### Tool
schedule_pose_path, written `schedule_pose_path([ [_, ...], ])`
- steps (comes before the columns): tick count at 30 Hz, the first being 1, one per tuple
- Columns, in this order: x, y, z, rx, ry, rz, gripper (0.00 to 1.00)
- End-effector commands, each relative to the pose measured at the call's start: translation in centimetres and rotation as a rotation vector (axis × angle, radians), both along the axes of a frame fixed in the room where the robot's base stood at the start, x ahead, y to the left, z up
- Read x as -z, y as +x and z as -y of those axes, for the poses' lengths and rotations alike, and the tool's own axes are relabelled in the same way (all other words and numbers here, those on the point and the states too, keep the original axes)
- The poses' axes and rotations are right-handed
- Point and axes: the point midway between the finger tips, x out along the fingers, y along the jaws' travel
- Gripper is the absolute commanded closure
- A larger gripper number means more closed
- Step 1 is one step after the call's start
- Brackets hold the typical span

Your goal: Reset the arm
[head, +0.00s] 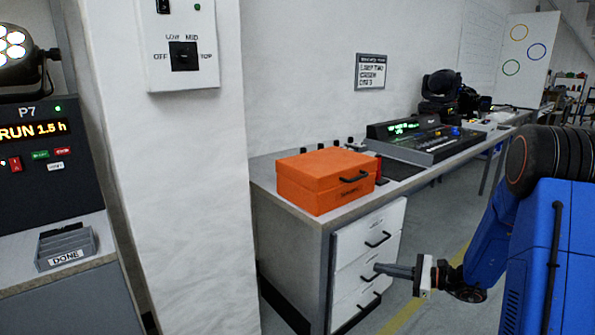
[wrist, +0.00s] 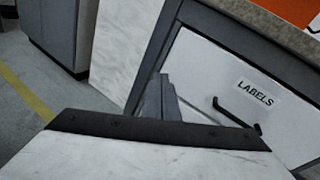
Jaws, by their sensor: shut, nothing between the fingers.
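My gripper (head: 381,268) is at the lower right of the head view, extended leftward from my blue arm, in front of the white drawers under the bench. Its fingers are together with nothing between them. In the wrist view the grey fingers (wrist: 158,98) point toward the bench side and the white drawer front marked LABELS (wrist: 225,75). I cannot tell how close the fingertips are to the drawers.
An orange case (head: 318,183) with a black handle sits on the bench's near end. A lighting console (head: 425,138) stands farther along. A white pillar (head: 175,190) with a rotary switch (head: 184,56) is at left. A DONE tray (head: 66,248) is on the left counter.

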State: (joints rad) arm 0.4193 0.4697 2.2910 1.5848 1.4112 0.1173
Motion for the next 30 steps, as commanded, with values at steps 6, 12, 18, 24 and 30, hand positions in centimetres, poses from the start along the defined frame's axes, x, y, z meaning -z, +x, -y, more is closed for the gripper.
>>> schedule_pose_path([
  [6,-3.8,-5.2,-4.3,-0.19,-0.161,0.076,1.0],
  [12,-6.1,-10.3,-7.0,-0.353,-0.32,0.15,1.0],
  [18,-7.7,-15.4,-8.6,-0.503,-0.487,0.231,1.0],
  [24,-8.8,-20.3,-9.1,-0.641,-0.661,0.318,1.0],
  [30,-9.6,-24.7,-8.7,-0.767,-0.844,0.412,1.0],
])
